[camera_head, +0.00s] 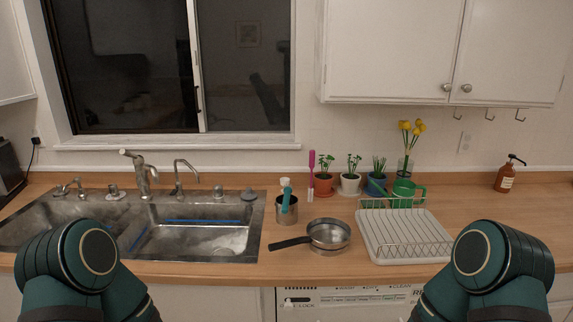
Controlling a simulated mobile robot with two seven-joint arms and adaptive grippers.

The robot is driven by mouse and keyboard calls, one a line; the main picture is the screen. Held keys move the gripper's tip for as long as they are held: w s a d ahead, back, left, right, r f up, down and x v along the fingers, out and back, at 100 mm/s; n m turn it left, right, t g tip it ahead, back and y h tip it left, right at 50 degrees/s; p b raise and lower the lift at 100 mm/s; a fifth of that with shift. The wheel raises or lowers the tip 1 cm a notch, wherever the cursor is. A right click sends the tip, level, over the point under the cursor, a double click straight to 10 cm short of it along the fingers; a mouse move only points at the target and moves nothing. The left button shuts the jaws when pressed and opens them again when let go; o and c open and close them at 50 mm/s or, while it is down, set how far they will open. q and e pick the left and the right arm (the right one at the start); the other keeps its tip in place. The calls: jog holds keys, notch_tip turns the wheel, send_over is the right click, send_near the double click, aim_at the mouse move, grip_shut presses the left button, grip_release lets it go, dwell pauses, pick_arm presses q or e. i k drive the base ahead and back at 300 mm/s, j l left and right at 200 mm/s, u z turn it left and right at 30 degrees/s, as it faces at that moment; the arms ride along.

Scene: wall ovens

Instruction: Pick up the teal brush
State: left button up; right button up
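The teal brush (286,196) leans against or stands in a small metal container (287,214) on the counter, just right of the sink. Its lower part overlaps the container, and I cannot tell whether it is inside it or in front. Both of my arms show only as dark teal links at the lower left and lower right corners. Neither gripper is in view, and nothing of mine is near the brush.
A metal pan (328,234) sits right of the container, its handle pointing left. A pink utensil (311,176), potted plants (351,178) and a green watering can (405,190) stand behind. A dish rack (403,245) is at right, the sink (193,236) at left.

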aim_at(288, 191)
jog(key=i+l+u, duration=0.15)
jog(key=u, duration=0.2)
jog(key=i+l+u, duration=0.4)
jog(key=k+j, duration=0.05)
jog(key=j, duration=0.05)
